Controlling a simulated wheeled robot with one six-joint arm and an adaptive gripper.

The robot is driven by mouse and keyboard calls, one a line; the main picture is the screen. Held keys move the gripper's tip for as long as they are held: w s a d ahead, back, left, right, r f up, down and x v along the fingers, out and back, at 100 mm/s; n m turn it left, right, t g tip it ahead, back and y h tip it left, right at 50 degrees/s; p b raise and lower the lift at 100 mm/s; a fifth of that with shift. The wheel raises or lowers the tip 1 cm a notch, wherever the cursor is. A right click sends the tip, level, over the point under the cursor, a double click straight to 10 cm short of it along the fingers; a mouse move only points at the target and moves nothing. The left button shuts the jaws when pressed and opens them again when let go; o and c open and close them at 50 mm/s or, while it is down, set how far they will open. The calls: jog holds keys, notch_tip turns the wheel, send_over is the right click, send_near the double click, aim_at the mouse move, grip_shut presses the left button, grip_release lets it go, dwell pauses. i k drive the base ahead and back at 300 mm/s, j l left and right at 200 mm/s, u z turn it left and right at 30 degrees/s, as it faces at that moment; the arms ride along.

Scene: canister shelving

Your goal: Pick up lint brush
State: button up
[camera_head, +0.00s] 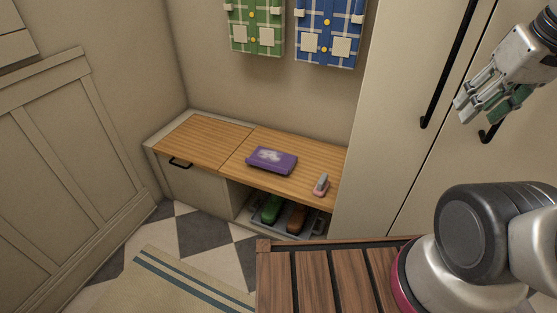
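A small pink and grey object, which looks like the lint brush (321,185), lies on the right part of the wooden bench top, near its front edge. It is small in the picture, so its details are hard to make out. My gripper (476,112) is at the upper right, in front of the tall cabinet doors, well above the bench and far to the right of the brush. Its fingers look spread apart, with green on their inner parts, and I see nothing held between them.
A purple packet (272,160) lies left of the brush on the bench (205,143). A tray with green and brown shoes (297,219) sits in the open space below. Green (256,27) and blue (328,31) plaid items hang above. A slatted wooden surface (320,285) is in the foreground.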

aim_at(322, 186)
jog(key=i+j+z, duration=0.1)
jog(key=j+z, duration=0.2)
jog(key=i+j+z, duration=0.1)
jog(key=j+z, duration=0.2)
jog(key=i+j+z, duration=0.1)
jog(key=j+z, duration=0.15)
jog(key=j, duration=0.25)
jog(key=j+z, duration=0.25)
jog(key=j, duration=0.3)
jog(key=j+z, duration=0.15)
jog(key=j, duration=0.6)
jog(key=i+j+u, duration=0.1)
jog(key=u, duration=0.3)
